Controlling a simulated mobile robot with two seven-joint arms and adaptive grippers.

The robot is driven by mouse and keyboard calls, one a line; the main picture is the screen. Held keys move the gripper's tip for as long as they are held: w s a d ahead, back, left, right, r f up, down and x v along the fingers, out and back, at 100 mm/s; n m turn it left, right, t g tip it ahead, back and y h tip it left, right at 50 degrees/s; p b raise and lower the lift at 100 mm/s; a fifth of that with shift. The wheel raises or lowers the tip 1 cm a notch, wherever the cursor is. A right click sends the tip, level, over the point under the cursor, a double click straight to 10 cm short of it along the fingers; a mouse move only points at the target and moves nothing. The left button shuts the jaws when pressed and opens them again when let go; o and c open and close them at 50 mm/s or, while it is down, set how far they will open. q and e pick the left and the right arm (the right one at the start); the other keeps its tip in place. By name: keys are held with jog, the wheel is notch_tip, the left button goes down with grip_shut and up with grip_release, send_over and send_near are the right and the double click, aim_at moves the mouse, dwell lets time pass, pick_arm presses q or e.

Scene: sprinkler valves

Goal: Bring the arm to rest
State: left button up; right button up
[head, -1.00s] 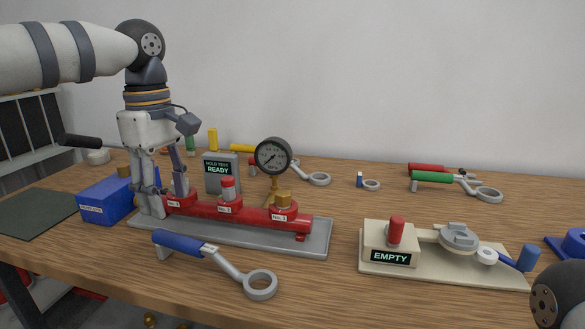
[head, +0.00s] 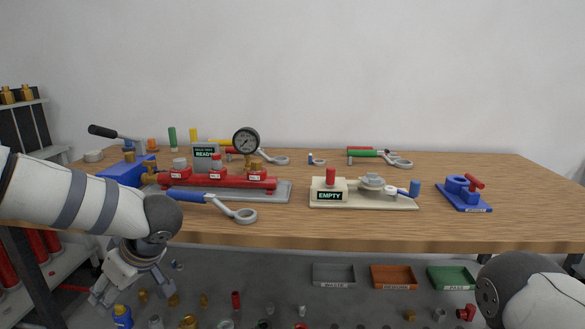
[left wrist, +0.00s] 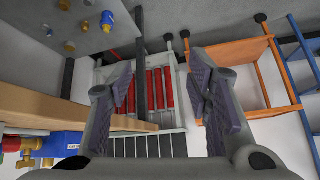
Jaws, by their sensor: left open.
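My left arm comes in from the left in the head view, and its gripper (head: 118,285) hangs low in front of the table's front edge, beside the shelf rack. In the left wrist view the two fingers of my left gripper (left wrist: 168,95) stand well apart with nothing between them. The gripper is clear of the red manifold (head: 225,181) on its grey base, which stands on the table with a pressure gauge (head: 246,141). Part of my right arm shows at the lower right of the head view; its gripper is out of sight.
The wooden table (head: 330,230) has its front edge near my left elbow. A blue-handled wrench (head: 243,215) lies near that edge. An EMPTY-marked fixture (head: 330,190) and a blue vise (head: 465,195) stand further right. Grey (head: 334,274), orange (head: 393,277) and green trays (head: 450,277) lie below.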

pick_arm(q)
jog(key=s+d+f+m+t+h, duration=0.2)
jog(key=s+d+f+m, duration=0.15)
jog(key=s+f, duration=0.45)
jog(key=s+d+f+m+t+h, duration=0.1)
jog(key=s+d+f+m, duration=0.3)
jog(key=f, duration=0.8)
jog(key=s+d+f+m+g+h, duration=0.1)
jog(key=s+m+g+h, duration=0.1)
jog(key=s, duration=1.3)
jog(key=s+d+f+m+g+h, duration=0.1)
jog(key=s+g, duration=0.4)
jog(key=s, duration=1)
jog(key=f+m+h, duration=0.1)
jog(key=m, duration=0.1)
jog(key=shift+d+f+m, duration=0.15)
jog(key=shift+m, duration=0.2)
